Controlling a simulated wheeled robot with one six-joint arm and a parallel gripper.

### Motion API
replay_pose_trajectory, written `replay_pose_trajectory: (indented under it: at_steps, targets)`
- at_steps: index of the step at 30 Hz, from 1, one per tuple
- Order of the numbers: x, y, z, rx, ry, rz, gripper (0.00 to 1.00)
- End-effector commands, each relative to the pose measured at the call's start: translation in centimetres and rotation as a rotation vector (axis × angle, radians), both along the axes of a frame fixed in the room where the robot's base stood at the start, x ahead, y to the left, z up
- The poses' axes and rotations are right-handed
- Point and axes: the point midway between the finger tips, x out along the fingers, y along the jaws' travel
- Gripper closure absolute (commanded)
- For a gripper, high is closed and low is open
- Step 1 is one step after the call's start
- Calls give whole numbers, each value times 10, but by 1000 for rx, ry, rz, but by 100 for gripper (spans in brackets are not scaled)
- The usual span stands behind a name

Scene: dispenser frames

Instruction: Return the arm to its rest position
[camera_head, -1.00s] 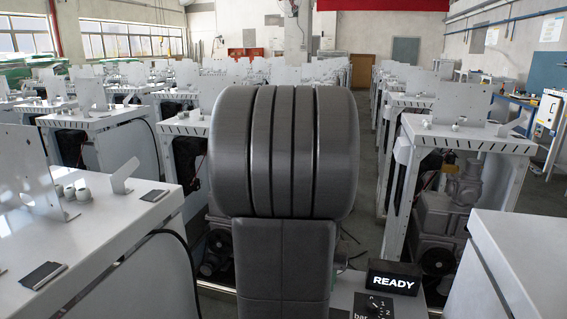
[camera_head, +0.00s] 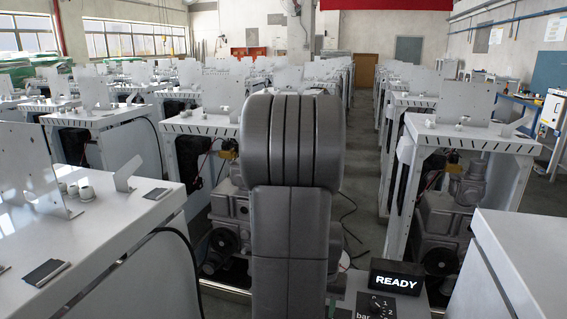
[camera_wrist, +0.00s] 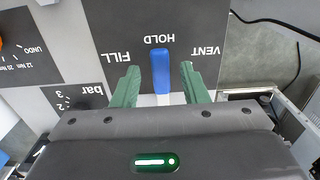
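My gripper (camera_wrist: 159,66) shows in the wrist view with its two green fingers spread apart. A blue lever (camera_wrist: 160,72) on a dark panel (camera_wrist: 105,22) lies between the fingers in the picture, with a visible gap on each side. The lever lines up with the word HOLD; FILL is to its left and VENT to its right, with the lettering upside down. Nothing is held. In the head view my dark grey arm fills the middle, and the gripper and lever are hidden behind or below it.
A black READY display (camera_head: 397,281) and a bar dial (camera_head: 376,305) sit right of my arm. White cabinets stand close at left (camera_head: 100,235) and right (camera_head: 520,250). Rows of dispenser frames (camera_head: 470,135) extend behind. An orange knob (camera_wrist: 3,45) shows at the wrist view's left edge.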

Motion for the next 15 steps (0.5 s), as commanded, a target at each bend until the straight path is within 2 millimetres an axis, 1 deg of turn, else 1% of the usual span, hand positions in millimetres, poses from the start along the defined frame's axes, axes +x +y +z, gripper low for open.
replay_pose_trajectory:
  at_steps: [4,8,11,15]
  targets:
    - [1,0,4,-1,-3,-3,60]
    - [2,1,17,0,-5,-11,60]
    - [2,1,34,-1,-6,-10,60]
    - [2,1,62,-1,-8,-11,60]
